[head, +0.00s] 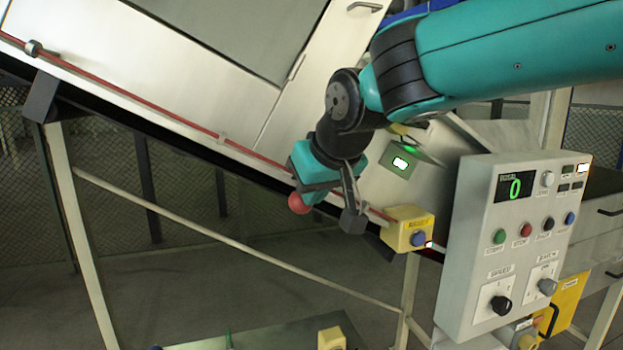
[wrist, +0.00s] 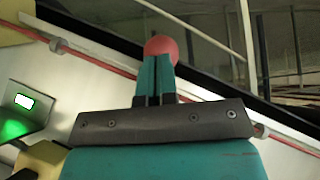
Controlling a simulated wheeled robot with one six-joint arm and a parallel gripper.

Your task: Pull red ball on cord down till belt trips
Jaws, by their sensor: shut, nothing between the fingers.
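The red ball (head: 299,203) is at the sloping conveyor's lower edge, left of my gripper in the head view. The red cord (head: 170,113) runs along the conveyor side through ring guides to a yellow switch box (head: 408,229). My gripper (head: 310,196) is beside the ball, fingers shut with nothing between them. In the wrist view the shut teal fingers (wrist: 157,72) point at the ball (wrist: 161,46), which shows just beyond their tips. I cannot tell whether they touch it. My fingers hide where the ball meets the cord.
A control panel (head: 515,240) at right has a green 0 on its display, with buttons and knobs. A small lit green box (head: 399,162) sits on the conveyor side. A low table (head: 265,337) stands below. Open space lies under the slope, crossed by frame legs and a brace.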

